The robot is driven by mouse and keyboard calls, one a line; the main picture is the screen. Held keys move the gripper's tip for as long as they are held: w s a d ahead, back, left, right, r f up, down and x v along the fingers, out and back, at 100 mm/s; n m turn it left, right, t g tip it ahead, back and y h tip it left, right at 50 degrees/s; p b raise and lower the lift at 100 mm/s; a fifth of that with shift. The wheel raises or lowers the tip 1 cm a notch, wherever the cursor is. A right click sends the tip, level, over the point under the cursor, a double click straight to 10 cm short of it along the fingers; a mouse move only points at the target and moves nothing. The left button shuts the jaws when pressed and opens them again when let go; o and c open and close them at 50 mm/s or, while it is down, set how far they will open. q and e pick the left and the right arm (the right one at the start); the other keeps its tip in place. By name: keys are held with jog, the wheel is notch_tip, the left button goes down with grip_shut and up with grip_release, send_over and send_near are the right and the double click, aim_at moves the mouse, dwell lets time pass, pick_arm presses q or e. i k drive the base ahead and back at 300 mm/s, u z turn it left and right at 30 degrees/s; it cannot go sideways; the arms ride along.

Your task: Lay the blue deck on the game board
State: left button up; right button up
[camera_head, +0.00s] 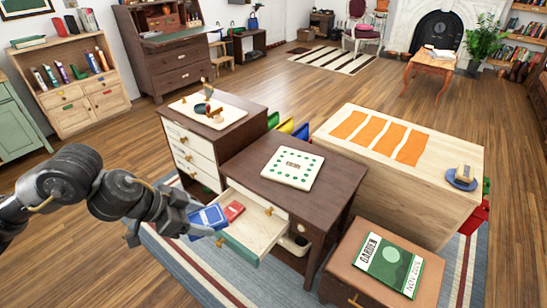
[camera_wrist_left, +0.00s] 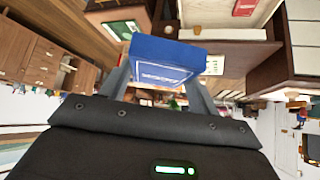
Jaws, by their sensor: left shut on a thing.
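The blue deck (camera_head: 208,217) is a blue box over the open drawer of the dark brown desk. My left gripper (camera_head: 193,222) is shut on it. In the left wrist view the blue deck (camera_wrist_left: 163,58) sits between the two grey fingers of that gripper (camera_wrist_left: 160,82). The game board (camera_head: 292,168) is a cream square with green dots, lying flat on the desk top, up and to the right of the gripper. The board is clear of the deck. My right gripper is not in view.
The open drawer (camera_head: 250,232) holds a red deck (camera_head: 233,210). The dark brown desk (camera_head: 337,178) has bare top around the board. A side cabinet (camera_head: 245,123) stands behind left. A wooden counter (camera_head: 450,155) with orange strips stands right. A green book (camera_head: 388,262) lies front right.

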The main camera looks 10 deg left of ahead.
aim_at(294, 165)
jog(key=z, duration=0.35)
jog(key=i, duration=1)
jog(key=z, duration=0.7)
